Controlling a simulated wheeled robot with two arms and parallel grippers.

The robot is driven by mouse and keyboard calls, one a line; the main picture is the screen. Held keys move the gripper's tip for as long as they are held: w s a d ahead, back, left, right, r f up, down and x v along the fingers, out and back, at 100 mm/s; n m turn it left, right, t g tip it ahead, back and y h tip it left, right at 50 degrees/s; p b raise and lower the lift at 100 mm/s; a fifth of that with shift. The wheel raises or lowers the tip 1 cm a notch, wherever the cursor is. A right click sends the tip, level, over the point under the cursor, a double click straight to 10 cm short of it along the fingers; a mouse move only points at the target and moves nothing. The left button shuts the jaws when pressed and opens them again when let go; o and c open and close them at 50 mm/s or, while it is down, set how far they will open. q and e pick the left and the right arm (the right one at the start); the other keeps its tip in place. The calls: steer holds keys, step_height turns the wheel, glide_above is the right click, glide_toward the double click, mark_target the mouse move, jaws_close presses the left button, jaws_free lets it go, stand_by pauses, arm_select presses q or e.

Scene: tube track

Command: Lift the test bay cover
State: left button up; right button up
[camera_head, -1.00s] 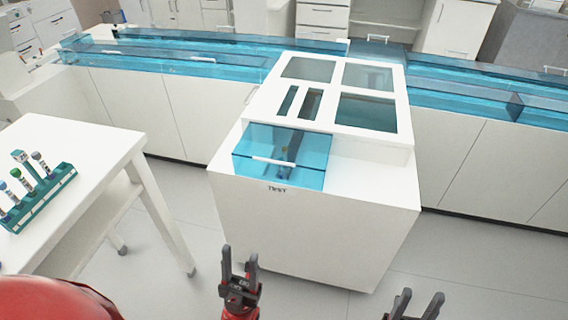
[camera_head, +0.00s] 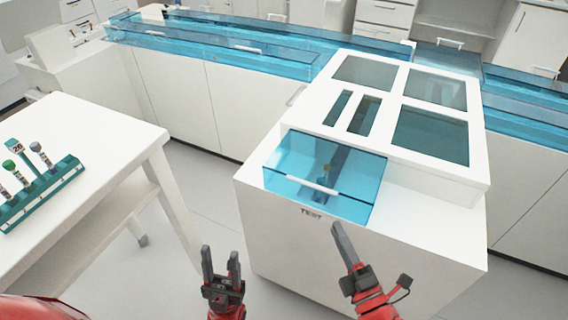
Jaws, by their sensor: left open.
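The test bay cover (camera_head: 355,200) is a clear blue box lid with a white bar handle (camera_head: 312,186) along its front. It sits closed on the front of the white machine, above the word TEST. A dark holder with a small yellowish spot shows through it. My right gripper (camera_head: 343,236) is just in front of and below the cover, near the label, apart from the handle in the picture. It is seen side-on, so its jaw opening is unclear. My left gripper (camera_head: 221,262) is open and empty, lower left, in front of the machine.
The white machine (camera_head: 460,225) has several dark windows on top. A white table (camera_head: 110,140) on the left holds a teal rack (camera_head: 45,195) of capped tubes. Blue covered track (camera_head: 240,60) runs along the counters behind. Floor is free between table and machine.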

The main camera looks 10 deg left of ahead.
steer(key=a+f, duration=0.1)
glide_toward(305, 174)
steer(key=shift+n, duration=0.3)
steer(key=w+a+r, duration=0.4)
steer(key=w+r, duration=0.1)
steer(key=shift+w+a+f, duration=0.1)
steer(key=shift+w+a, duration=0.1)
steer(key=shift+w, duration=0.25)
steer(key=shift+c, duration=0.2)
jaws_close()
stand_by(0.7)
